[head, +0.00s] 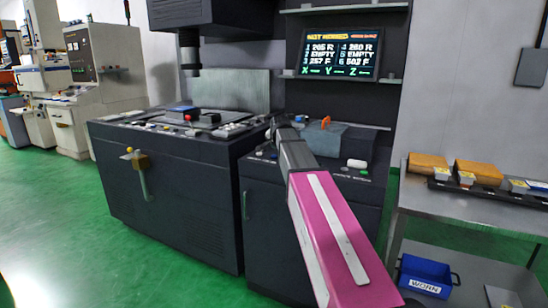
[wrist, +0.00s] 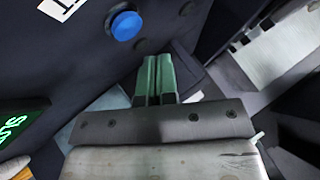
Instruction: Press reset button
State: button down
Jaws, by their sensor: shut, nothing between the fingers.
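A round blue button (wrist: 125,24) sits on a dark panel at the top of the wrist view. A white label (wrist: 62,8) beside it is cut off, with what looks like a T showing. I cannot make out this button in the head view, where my arm covers part of the control area. My gripper (wrist: 158,60) has green fingers that are shut together and empty. Its tips are below and right of the button in the wrist view, apart from it. In the head view my gripper (head: 273,130) is over the dark machine's console (head: 345,168).
A lit screen (head: 340,55) hangs above the console. A white button (head: 356,163) is right of my arm. The left machine cabinet (head: 185,190) carries several controls. A grey table (head: 470,205) with boxes stands at right, a blue WORN bin (head: 428,275) beneath. Green floor at left is clear.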

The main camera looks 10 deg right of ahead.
aim_at(275, 156)
jog(key=shift+r, duration=1.9)
